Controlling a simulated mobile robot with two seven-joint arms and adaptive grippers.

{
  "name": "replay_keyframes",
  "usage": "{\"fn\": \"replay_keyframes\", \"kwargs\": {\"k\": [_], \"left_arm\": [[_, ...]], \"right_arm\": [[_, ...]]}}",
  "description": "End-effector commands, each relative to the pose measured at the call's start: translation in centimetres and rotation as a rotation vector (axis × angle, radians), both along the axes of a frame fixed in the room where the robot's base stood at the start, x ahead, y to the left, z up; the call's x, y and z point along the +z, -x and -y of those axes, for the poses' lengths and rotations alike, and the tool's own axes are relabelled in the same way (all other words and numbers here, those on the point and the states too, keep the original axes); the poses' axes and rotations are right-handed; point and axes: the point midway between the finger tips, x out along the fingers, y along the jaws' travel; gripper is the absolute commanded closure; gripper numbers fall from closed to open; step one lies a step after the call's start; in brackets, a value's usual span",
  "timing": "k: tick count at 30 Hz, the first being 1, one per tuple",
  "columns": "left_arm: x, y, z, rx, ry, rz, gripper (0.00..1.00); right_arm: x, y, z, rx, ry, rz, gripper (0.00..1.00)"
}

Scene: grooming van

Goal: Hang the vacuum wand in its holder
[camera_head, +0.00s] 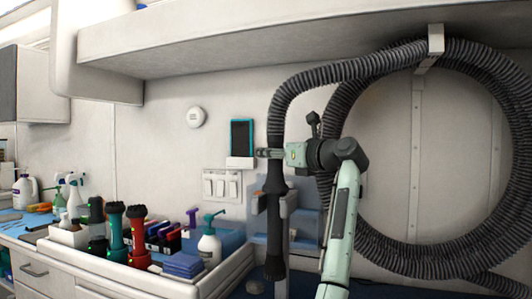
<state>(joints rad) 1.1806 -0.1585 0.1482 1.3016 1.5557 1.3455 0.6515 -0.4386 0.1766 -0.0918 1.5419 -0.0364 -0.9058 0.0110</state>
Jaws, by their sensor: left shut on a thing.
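The vacuum wand (276,232) is dark and hangs upright, with its flared end at the bottom and the ribbed hose (282,104) joined at its top. The grey holder (290,200) on the back wall has prongs that show on both sides of the wand's middle. The wand appears to be between them, but I cannot tell if it rests in the holder. My right gripper is not in view.
The hose loops in a large coil on a wall hook (435,42) at right. A tray (190,285) with clippers, a pump bottle (209,245) and blue cloths (184,264) stands left of the wand. A tablet (242,138) and switches (221,186) are on the wall. A shelf (270,30) overhangs.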

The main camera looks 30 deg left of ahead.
Motion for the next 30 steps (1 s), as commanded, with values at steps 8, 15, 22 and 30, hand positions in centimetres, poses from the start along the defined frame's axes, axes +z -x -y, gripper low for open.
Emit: {"fn": "replay_keyframes", "kwargs": {"k": [8, 15, 22, 30], "left_arm": [[-0.46, 0.06, 0.04, 0.0, -0.003, 0.003, 1.0], [-0.44, 0.05, 0.03, 0.0, -0.003, 0.003, 0.68], [-0.53, 0.02, 0.02, 0.0, -0.002, 0.001, 0.44], [-0.76, -0.03, -0.01, 0.0, 0.002, -0.002, 0.33]], "right_arm": [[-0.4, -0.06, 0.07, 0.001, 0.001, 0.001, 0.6], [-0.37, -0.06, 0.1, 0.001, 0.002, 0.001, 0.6], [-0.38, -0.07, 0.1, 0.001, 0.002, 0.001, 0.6], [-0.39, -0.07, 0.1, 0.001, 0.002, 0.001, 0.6]]}}
